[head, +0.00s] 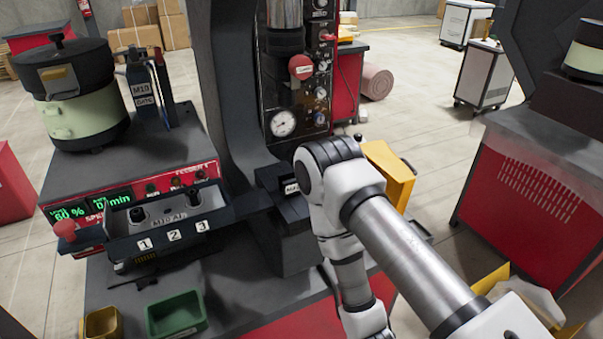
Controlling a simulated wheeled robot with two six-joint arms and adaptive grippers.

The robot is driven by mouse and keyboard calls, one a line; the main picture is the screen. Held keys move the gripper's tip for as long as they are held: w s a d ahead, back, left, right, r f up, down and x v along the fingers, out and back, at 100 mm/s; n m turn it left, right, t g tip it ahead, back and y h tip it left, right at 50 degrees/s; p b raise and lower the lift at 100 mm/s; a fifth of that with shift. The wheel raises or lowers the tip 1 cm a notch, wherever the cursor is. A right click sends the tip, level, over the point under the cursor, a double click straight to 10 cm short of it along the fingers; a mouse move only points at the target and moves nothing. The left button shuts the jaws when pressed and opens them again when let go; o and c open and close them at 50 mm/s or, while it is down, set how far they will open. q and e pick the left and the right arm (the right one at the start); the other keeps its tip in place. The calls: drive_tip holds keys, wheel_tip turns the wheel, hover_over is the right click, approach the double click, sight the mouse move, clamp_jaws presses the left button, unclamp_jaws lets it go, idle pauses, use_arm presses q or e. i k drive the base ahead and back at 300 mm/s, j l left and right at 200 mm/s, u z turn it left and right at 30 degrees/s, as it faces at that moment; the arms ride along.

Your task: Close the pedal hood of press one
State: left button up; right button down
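The dark press (225,100) stands in the middle, with a round gauge, a red knob and a red-edged control panel on its column. I cannot make out its pedal hood for certain; the floor at the foot of the press is cut off by the frame and partly covered by my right arm. A yellow part (495,282) shows low at the right, partly behind my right arm, and I cannot tell what it belongs to. My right arm reaches in from the lower right and bends downward in front of the press. Its gripper is out of frame. My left arm and gripper are not in view.
A bowl feeder (85,112) and its control box stand on the bench at left. A green bin (175,314) and a yellow bin (102,323) sit at the lower left. A yellow box (392,172) is beside the press. A red and grey cabinet (535,185) stands right.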

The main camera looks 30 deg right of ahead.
sight(387, 181)
drive_tip(key=k+l, duration=0.15)
drive_tip(key=l, duration=0.25)
drive_tip(key=k+l, duration=0.15)
drive_tip(key=l, duration=0.2)
drive_tip(key=k+l, duration=0.15)
drive_tip(key=l, duration=0.25)
drive_tip(key=k+l, duration=0.1)
drive_tip(key=l, duration=0.3)
drive_tip(key=k+l, duration=0.15)
drive_tip(key=l, duration=0.25)
drive_tip(key=k+l, duration=0.15)
drive_tip(key=l, duration=0.2)
drive_tip(key=k+l, duration=0.15)
drive_tip(key=l, duration=0.25)
drive_tip(key=k+l, duration=0.15)
drive_tip(key=l, duration=0.25)
drive_tip(key=z, duration=0.05)
